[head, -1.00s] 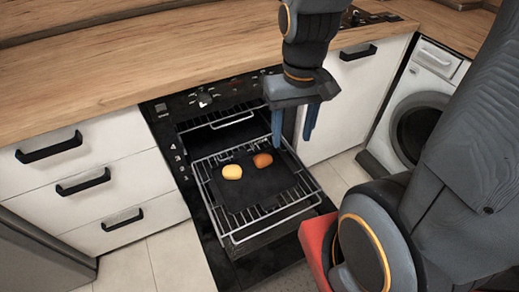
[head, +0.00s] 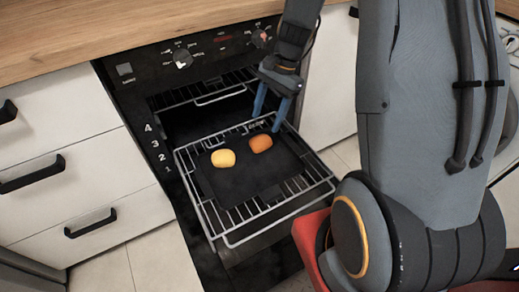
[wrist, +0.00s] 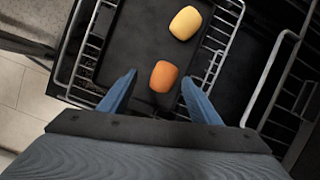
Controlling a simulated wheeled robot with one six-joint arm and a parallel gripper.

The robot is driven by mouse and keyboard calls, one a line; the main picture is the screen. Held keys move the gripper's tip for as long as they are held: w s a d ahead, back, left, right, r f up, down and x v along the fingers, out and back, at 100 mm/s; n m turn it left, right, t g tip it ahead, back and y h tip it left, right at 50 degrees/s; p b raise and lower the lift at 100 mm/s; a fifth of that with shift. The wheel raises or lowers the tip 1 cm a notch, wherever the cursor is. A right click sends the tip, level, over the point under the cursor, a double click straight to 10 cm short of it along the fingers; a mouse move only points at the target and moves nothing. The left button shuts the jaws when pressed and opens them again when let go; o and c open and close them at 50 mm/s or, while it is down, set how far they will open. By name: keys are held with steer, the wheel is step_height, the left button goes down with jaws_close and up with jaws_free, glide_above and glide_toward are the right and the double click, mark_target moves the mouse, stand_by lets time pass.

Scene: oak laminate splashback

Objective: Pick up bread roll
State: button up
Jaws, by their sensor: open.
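Two rounded rolls lie on a black baking tray (head: 235,182) on the pulled-out oven rack. One is orange-brown (head: 260,143) and one is pale yellow (head: 223,158); I cannot tell for certain which one is the bread roll. My gripper (head: 267,120) has blue fingers and is open and empty, just behind the orange-brown roll. In the wrist view the orange-brown roll (wrist: 163,77) shows between the two fingertips (wrist: 158,82), apparently not gripped. The yellow roll (wrist: 185,23) lies beyond it. The exact height of the fingers above the tray is unclear.
The wire rack (head: 215,231) sticks out of the open black oven, its rails rising around the tray. The wooden worktop (head: 60,35) is above and behind. White drawers (head: 70,165) with black handles stand at the left.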

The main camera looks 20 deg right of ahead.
steer(key=m+b, duration=0.1)
steer(key=m, duration=0.1)
glide_above(260, 137)
steer(key=w+d, duration=0.1)
steer(key=d, duration=0.1)
steer(key=shift+y, duration=0.4)
steer(key=f, duration=0.4)
steer(key=shift+d+f, duration=0.15)
steer(key=shift+d, duration=0.05)
steer(key=b+x, duration=0.1)
steer(key=x, duration=0.2)
steer(key=b+x, duration=0.1)
steer(key=x, duration=0.3)
steer(key=shift+s+a+f, duration=0.1)
steer(key=shift+s+f, duration=0.15)
steer(key=c, duration=0.8)
